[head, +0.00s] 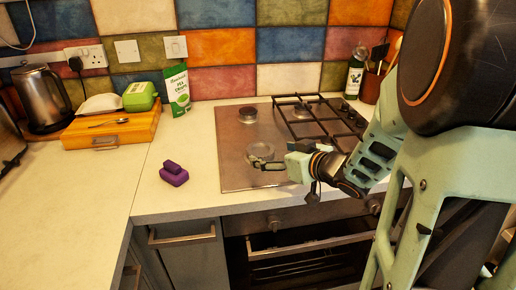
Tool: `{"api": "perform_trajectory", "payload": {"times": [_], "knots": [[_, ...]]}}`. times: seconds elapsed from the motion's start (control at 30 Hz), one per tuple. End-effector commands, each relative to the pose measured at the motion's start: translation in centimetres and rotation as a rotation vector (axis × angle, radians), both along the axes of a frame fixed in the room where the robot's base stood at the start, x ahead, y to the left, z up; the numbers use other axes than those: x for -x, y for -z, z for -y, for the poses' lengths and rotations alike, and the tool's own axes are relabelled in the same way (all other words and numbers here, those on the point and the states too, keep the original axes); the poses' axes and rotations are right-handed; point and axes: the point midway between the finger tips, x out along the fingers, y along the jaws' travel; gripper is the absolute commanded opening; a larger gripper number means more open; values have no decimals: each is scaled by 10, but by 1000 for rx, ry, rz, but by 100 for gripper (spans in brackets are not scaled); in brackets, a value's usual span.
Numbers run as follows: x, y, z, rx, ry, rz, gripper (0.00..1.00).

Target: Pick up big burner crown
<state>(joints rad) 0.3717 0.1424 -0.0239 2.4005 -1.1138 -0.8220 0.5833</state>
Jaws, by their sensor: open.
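The hob (230,166) is a steel cooktop set in the worktop. A round grey burner (260,149), likely the big burner crown, sits at its front left with no grate over it. A smaller burner (248,115) sits behind it. My gripper (266,161) reaches in from the right, low over the hob, its fingers pointing left at the near side of the front burner. It is open, and I see nothing held in it. I cannot tell whether the fingers touch the burner; they hide part of its near edge.
A black grate (303,112) covers the hob's right half, close behind my arm. A purple object (174,175) lies on the worktop to the left. A wooden box (112,131), kettle (41,97) and green packet (177,89) stand farther left. The oven door (310,246) below is partly open.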

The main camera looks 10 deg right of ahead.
Motion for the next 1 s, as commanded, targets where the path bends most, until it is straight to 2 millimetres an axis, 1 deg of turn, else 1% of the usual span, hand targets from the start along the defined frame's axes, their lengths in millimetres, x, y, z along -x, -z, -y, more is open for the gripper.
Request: {"api": "perform_trajectory", "payload": {"times": [0.03, 0.1, 0.33, 0.5, 0.6, 0.7, 0.9, 0.93, 1.0], "knots": [[-8, 6, -4, 0, -3, -1, 82], [-16, 9, -7, 0, -1, -1, 82], [-32, 15, -12, 2, -1, 1, 82], [-57, 25, -19, 0, -1, 0, 82], [-67, 29, -23, 2, -2, 0, 82], [-71, 30, -25, 2, -1, 1, 82], [-72, 29, -25, 2, 0, 1, 82], [-72, 29, -25, 2, 0, 1, 81], [-72, 29, -25, 2, 0, 1, 73]]}}
